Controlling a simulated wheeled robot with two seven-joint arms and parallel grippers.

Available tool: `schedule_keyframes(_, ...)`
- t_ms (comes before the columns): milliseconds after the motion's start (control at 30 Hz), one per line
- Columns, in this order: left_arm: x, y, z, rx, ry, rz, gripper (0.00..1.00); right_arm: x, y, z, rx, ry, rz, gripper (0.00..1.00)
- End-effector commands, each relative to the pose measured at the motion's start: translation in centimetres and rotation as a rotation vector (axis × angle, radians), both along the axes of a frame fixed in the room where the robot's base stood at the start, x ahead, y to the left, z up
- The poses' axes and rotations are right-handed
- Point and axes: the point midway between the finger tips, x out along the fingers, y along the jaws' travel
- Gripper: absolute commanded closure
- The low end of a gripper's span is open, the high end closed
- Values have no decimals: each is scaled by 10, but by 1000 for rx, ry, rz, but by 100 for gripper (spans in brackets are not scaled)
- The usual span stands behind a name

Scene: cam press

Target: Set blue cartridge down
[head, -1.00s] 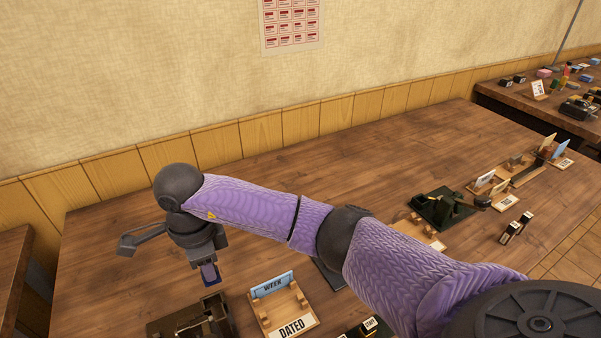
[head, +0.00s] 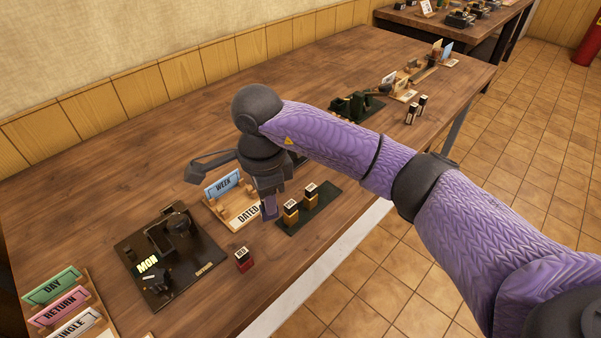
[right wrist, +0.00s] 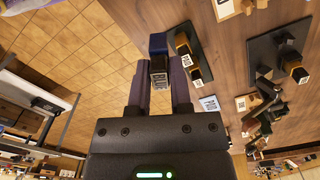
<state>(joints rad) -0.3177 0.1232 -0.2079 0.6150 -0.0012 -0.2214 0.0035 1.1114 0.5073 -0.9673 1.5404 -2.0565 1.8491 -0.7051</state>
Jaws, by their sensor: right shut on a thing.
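My right gripper (head: 270,210) hangs over the wooden table at the left end of a dark green mat (head: 325,207). In the right wrist view the gripper (right wrist: 160,88) is shut on the blue cartridge (right wrist: 158,45), which sticks out between its fingers. In the head view the fingers mostly hide the cartridge, and I cannot tell whether it touches the mat. Two black and yellow cartridges stand upright on the mat, one near the gripper (head: 291,212) and one farther right (head: 311,196). My left gripper is not in view.
A ticket stand marked DATED (head: 246,214) holds a blue WEEK card (head: 223,184) just behind the gripper. A black press (head: 200,262) showing MON stands to the left. A red cartridge (head: 244,259) stands near the front edge. Coloured card racks (head: 65,303) fill the lower left.

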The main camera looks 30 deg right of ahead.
Motion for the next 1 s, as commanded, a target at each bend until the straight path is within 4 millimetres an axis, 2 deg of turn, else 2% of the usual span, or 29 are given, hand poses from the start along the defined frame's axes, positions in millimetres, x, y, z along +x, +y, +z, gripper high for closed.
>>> schedule_keyframes(33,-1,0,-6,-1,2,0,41,-1,0,-17,-1,7,-1,100)
schedule_keyframes(100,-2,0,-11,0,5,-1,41,-1,0,-35,-1,7,-1,100)
schedule_keyframes(433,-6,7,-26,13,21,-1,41,-1,0,-91,-1,6,-2,100)
schedule_keyframes(767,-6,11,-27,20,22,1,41,-1,0,-95,-2,2,-1,100)
schedule_keyframes(800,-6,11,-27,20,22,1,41,-1,0,-95,-2,2,-1,71)
schedule_keyframes(933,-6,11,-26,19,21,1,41,-1,0,-94,-2,2,-1,43)
schedule_keyframes(1000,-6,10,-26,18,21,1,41,-1,0,-94,-2,2,-1,40)
